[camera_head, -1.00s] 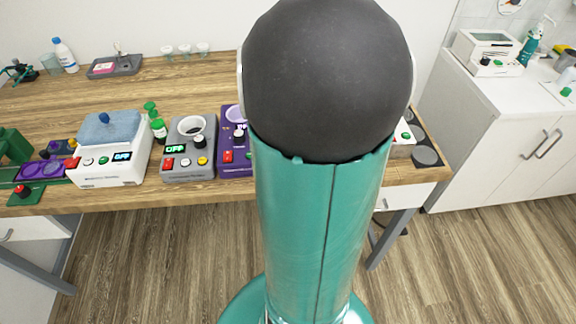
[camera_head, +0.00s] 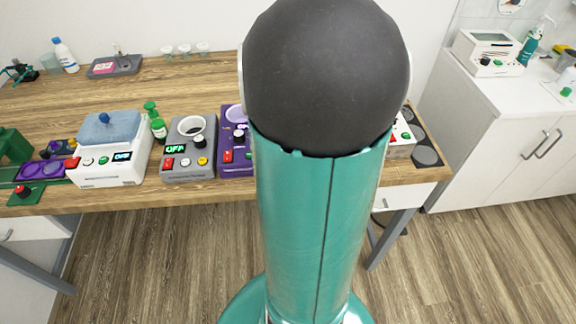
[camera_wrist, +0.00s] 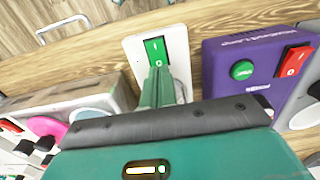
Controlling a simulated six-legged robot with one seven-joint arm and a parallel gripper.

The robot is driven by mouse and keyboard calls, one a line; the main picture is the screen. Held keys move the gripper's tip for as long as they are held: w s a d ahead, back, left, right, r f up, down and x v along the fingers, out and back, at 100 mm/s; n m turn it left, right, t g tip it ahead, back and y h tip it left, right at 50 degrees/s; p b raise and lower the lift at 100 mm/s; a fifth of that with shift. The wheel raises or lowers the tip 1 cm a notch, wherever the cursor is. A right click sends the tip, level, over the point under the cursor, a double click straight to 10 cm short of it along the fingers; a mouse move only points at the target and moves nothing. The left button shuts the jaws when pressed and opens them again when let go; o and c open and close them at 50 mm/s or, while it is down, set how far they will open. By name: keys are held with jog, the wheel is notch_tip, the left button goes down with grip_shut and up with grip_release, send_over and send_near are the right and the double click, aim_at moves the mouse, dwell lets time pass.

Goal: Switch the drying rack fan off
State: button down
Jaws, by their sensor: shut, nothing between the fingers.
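In the wrist view a green rocker switch (camera_wrist: 156,50) sits on a white plate (camera_wrist: 178,45) near the front edge of the bench. No readable name shows that it belongs to the drying rack fan. My gripper (camera_wrist: 157,74) is shut and empty, its green fingers pointing at the lower edge of this switch. I cannot tell whether they touch it. In the head view my arm hides the gripper and this switch.
A purple device (camera_wrist: 225,75) with a green button and a red rocker (camera_wrist: 293,61) stands close on the right in the wrist view; a grey box (camera_wrist: 80,97) is on the left. The head view shows a white device (camera_head: 110,165) and grey device (camera_head: 190,150) along the bench.

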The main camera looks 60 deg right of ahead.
jog(key=shift+f, duration=0.5)
jog(key=shift+r, duration=0.1)
dwell(0.3)
jog(key=shift+r, duration=3.4)
jog(key=w+a+r+n+t+h, duration=0.1)
jog(key=w+a+r+n, duration=0.15)
jog(key=a, duration=0.45)
jog(key=w+a+r+n+t, duration=0.1)
jog(key=w+a+r+n, duration=0.15)
jog(key=a, duration=0.35)
jog(key=s+a+r+n+t, duration=0.1)
jog(key=a+r+n, duration=0.1)
jog(key=a, duration=0.6)
jog(key=s+a+r+n+t+y, duration=0.1)
jog(key=a+r+n+t, duration=0.1)
jog(key=a, duration=0.7)
jog(key=shift+s+n+t, duration=0.3)
jog(key=shift+n, duration=0.1)
jog(key=shift+a, duration=0.1)
